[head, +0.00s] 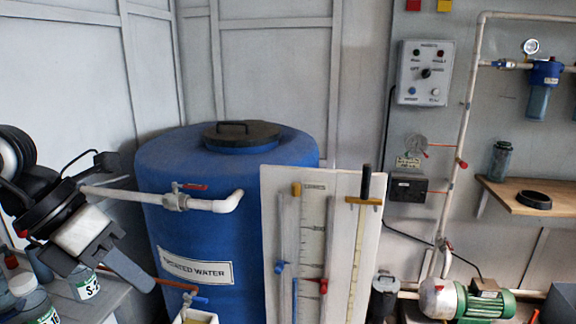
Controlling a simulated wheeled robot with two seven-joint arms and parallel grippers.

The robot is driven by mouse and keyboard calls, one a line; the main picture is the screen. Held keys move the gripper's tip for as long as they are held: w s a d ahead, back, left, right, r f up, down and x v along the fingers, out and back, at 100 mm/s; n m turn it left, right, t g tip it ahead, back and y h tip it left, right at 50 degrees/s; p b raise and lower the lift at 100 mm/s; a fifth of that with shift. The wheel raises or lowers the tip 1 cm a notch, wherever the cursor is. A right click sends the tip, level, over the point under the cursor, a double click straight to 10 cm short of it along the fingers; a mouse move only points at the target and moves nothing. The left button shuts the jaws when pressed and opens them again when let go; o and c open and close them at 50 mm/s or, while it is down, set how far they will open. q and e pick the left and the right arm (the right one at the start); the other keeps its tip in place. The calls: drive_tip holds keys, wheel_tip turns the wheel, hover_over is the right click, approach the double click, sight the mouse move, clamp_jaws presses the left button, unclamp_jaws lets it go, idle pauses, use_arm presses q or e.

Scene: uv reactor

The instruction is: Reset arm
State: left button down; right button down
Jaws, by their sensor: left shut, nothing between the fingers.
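My left gripper (126,268) is at the lower left, with its arm coming in from the left edge. Its fingers are shut and nothing shows between them. It hangs in front of the grey bench and left of the blue tank's label, apart from the tank as far as I can tell. My right arm and right gripper are out of view.
A big blue water tank (250,180) with a black lid (241,134) and white outlet pipe stands beyond the gripper. Labelled jars (84,284) stand on the bench below it. A gauge board (275,235), control box (424,73), shelf (515,196) and green pump (480,302) are to the right.

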use_arm(q)
drive_tip(key=s+d+n+g+h, duration=0.2)
drive_tip(key=s+d+n+h, duration=0.15)
drive_tip(key=d+h, duration=1.05)
drive_tip(key=w+a+f+n+t+y, duration=0.35)
drive_tip(key=f+n+t+y, duration=0.45)
drive_tip(key=n, duration=0.6)
drive_tip(key=w+a+f+n+t+y, duration=0.35)
drive_tip(key=f+n+t, duration=0.5)
drive_tip(key=n, duration=0.65)
drive_tip(key=s+f+n+g+y, duration=0.2)
drive_tip(key=s+f, duration=0.4)
drive_tip(key=f, duration=0.3)
drive_tip(key=s+a+f+n+g+y, duration=0.1)
drive_tip(key=s+f+n+g+y, duration=0.2)
drive_tip(key=f, duration=0.6)
drive_tip(key=s+n+g, duration=0.1)
drive_tip(key=s+n, duration=0.1)
drive_tip(key=s, duration=0.1)
drive_tip(key=shift+s+a, duration=0.25)
drive_tip(key=shift+s, duration=0.05)
